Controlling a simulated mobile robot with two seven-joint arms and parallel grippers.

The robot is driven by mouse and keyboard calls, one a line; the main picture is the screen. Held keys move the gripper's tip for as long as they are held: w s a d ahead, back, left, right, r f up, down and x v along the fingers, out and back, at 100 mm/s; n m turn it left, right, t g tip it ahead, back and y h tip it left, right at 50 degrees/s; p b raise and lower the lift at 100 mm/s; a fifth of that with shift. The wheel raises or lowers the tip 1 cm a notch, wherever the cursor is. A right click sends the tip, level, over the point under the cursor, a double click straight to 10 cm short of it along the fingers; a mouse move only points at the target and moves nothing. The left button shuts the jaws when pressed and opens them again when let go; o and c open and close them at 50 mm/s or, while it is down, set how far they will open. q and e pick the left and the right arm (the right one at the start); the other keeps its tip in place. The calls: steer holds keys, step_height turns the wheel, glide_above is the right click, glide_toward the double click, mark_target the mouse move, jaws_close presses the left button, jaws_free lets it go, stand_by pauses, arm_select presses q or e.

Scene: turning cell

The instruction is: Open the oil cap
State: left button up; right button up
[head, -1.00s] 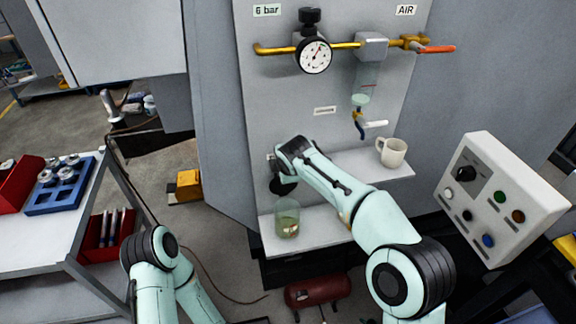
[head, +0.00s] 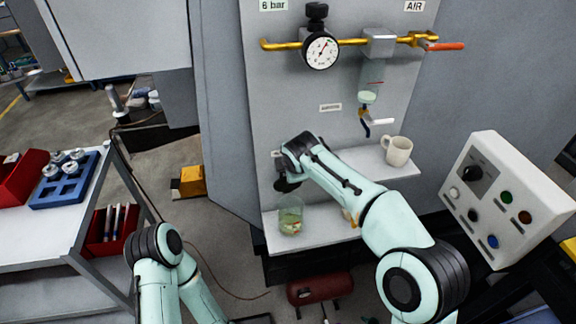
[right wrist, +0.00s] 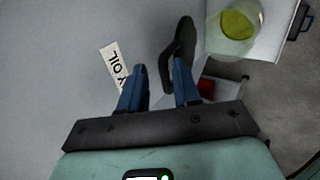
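I cannot pick out the oil cap with certainty. In the right wrist view, a dark, elongated piece (right wrist: 180,45) stands along the inner side of the right-hand finger; whether it is the cap or a finger part I cannot tell. A white label (right wrist: 114,66) with upside-down "OIL" lettering is on the grey panel beside the left-hand finger. My right gripper (right wrist: 160,78) is open, its two blue fingers apart, near the panel. In the head view it is mostly hidden by its wrist, above a clear jar (head: 291,216). My left gripper is out of view; only its arm shows.
Above are a pressure gauge (head: 321,51), yellow piping and a hanging clear bowl (head: 370,85). A control box (head: 505,200) stands right. A trolley (head: 40,235) stands left.

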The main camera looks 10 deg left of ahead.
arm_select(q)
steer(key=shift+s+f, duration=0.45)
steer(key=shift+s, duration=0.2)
arm_select(e)
steer(key=v, duration=1.2)
steer(key=shift+r, duration=0.2)
steer(key=shift+w, duration=0.1)
